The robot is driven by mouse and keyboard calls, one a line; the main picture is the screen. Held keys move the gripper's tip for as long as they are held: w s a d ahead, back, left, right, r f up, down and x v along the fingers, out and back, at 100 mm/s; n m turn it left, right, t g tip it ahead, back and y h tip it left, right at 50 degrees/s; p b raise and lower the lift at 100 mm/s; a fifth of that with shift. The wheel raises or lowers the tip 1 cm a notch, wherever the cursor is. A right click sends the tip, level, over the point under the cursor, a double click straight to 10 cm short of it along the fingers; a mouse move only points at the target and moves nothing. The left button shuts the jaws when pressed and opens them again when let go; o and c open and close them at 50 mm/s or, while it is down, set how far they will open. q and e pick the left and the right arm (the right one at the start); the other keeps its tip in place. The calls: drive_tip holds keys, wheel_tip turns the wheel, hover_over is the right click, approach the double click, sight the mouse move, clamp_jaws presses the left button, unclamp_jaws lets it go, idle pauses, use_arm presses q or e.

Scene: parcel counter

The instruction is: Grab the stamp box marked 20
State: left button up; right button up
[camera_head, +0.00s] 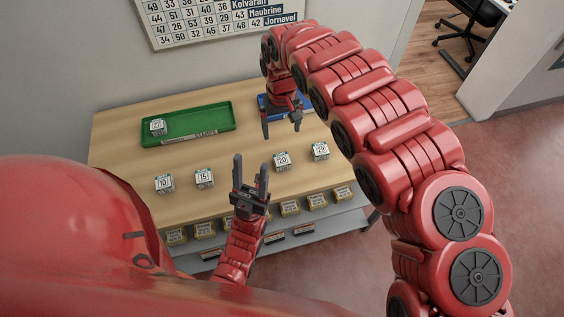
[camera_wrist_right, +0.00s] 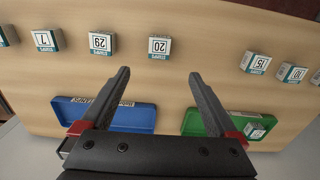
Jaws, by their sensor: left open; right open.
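The stamp box marked 20 (camera_head: 282,161) is a small white and green box on the wooden counter, right of centre in the head view. In the right wrist view the box (camera_wrist_right: 159,46) lies beyond the fingertips, in line with the gap between them. My right gripper (camera_head: 281,132) is open and empty above the counter, behind the box; its fingers also show in the wrist view (camera_wrist_right: 159,75). My left gripper (camera_head: 251,163) is open and empty, pointing up in the picture, left of the box.
Box 29 (camera_head: 320,151) stands right of box 20; boxes 15 (camera_head: 204,178) and 10 (camera_head: 165,183) stand left. Box 7 (camera_wrist_right: 46,40) shows in the wrist view. A green tray (camera_head: 222,123) holds one box (camera_head: 158,127). A blue tray (camera_wrist_right: 115,117) is beside it. Shelf boxes (camera_head: 290,208) sit below.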

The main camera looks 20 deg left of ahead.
drive_tip(key=b, duration=0.7)
hover_over(282, 159)
drive_tip(key=f, duration=0.9)
drive_tip(key=shift+s+a+f, duration=0.1)
drive_tip(key=shift+s+f, duration=0.1)
drive_tip(key=shift+f, duration=1)
drive_tip(key=shift+f+p, duration=0.35)
drive_tip(key=shift+p, duration=0.25)
drive_tip(key=f+p, duration=0.1)
drive_tip(key=f, duration=0.1)
drive_tip(key=f+p, duration=0.1)
drive_tip(key=shift+w+f, duration=0.2)
drive_tip(key=shift+f, duration=0.5)
drive_tip(key=c, duration=1.5)
